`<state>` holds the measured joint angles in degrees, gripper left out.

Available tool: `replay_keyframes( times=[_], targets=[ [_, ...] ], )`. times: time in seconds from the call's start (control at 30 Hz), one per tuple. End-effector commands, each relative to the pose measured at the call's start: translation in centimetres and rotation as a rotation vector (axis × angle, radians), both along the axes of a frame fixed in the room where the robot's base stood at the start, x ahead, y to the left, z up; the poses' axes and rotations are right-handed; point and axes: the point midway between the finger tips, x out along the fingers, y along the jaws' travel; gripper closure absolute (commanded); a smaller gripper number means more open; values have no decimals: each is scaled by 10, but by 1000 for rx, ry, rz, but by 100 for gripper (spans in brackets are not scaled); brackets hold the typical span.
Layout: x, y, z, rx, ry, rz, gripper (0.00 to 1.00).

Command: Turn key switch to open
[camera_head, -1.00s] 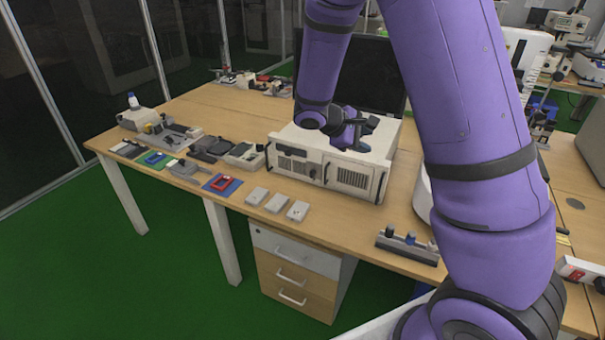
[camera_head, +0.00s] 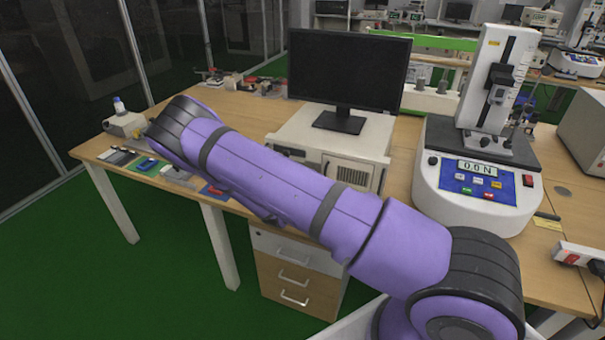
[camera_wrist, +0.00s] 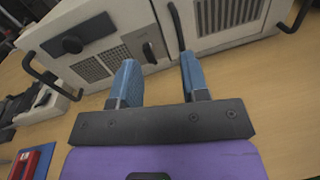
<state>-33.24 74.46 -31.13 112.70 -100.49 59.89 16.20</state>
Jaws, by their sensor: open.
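The white computer case (camera_head: 362,139) stands on the wooden table under the monitor. In the wrist view its front (camera_wrist: 180,50) lies just beyond my gripper (camera_wrist: 160,70). My gripper is open, its two blue fingers apart with nothing between them. A small round dark part (camera_wrist: 149,52), possibly the key switch, sits on a grey plate near the left fingertip, apart from it as far as I can tell. Farther left is a dark knob (camera_wrist: 72,44) on a black panel. In the head view my purple arm hides my gripper and part of the case front.
A force tester (camera_head: 478,180) stands to the right of the case, and a black monitor (camera_head: 348,72) stands on top. Black handles (camera_wrist: 176,27) stick out from the case front. A red item (camera_wrist: 24,163) lies at the lower left. Bare tabletop (camera_wrist: 285,110) lies before the case.

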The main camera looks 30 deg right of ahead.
Motion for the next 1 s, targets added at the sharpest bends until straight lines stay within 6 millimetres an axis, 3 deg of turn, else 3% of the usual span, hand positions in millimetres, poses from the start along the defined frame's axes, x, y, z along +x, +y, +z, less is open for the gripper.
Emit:
replay_keyframes(
  times=[0.03, 0.2, 0.4, 1.0],
  targets=[
    [1, 1, -12, -27, 25, 34, 58],
    [5, 4, -34, -76, 77, 110, 58],
    [11, -1, -39, -88, 89, 130, 58],
    [66, -72, -39, -85, 88, 128, 58]
  ],
)
